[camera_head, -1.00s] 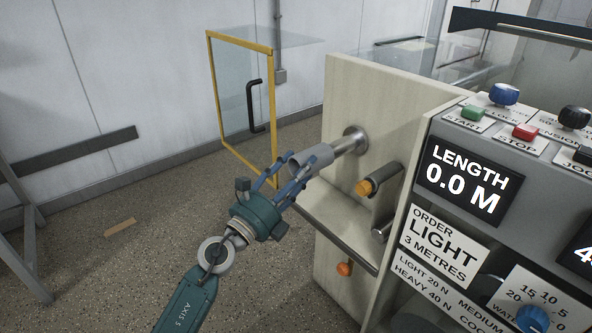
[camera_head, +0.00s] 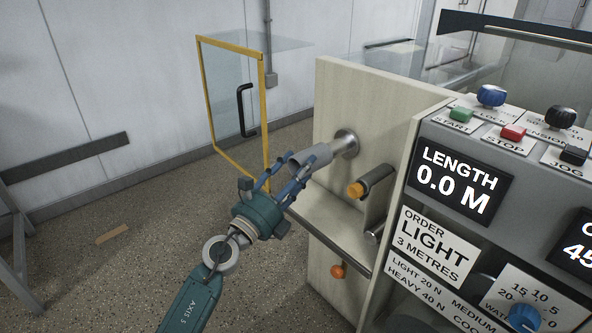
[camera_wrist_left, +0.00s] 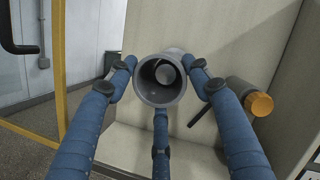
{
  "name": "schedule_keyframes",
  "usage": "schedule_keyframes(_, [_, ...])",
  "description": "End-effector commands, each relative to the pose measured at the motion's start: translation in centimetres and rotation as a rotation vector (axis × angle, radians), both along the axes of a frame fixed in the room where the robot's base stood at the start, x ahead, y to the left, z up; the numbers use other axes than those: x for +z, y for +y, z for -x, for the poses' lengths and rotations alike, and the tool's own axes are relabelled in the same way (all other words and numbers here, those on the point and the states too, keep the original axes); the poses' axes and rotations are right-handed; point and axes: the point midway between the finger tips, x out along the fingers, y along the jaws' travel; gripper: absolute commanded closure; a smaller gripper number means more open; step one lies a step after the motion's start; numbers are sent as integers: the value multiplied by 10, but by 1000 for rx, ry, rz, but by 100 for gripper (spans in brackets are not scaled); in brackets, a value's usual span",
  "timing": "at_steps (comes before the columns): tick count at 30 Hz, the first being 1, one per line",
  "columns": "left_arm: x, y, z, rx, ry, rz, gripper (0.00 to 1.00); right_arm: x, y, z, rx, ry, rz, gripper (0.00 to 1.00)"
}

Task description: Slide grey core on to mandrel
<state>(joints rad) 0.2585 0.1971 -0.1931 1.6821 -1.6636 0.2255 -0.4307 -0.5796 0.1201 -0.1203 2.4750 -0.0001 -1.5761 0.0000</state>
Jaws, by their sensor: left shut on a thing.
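The grey core (camera_head: 317,156) is a hollow tube, held level in front of the pale machine panel. My left gripper (camera_head: 299,170) is shut on the grey core, with its blue fingers around the near end. The steel mandrel (camera_head: 346,143) sticks out from the panel; only a short length by its round flange shows beyond the core. In the left wrist view I look into the open end of the core (camera_wrist_left: 147,92), and the mandrel's round end (camera_wrist_left: 165,74) shows inside it, off centre. The core is around the mandrel. My right gripper is not in view.
An orange-tipped roller (camera_head: 371,181) sticks out below right of the mandrel. A steel bar (camera_head: 330,242) runs below. A yellow-framed clear guard door (camera_head: 232,110) stands open at the left. The control panel (camera_head: 465,182) reads LENGTH 0.0 M.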

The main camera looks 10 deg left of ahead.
Motion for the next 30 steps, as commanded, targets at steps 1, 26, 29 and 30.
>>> schedule_keyframes(1, [0,-1,-1,0,0,0,74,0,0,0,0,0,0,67])
schedule_keyframes(26, [0,-14,-17,-1,0,0,74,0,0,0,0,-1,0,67])
schedule_keyframes(29, [0,-16,-19,-1,-1,0,74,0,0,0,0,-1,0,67])
schedule_keyframes(30, [0,-16,-20,-1,-1,0,74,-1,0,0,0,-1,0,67])
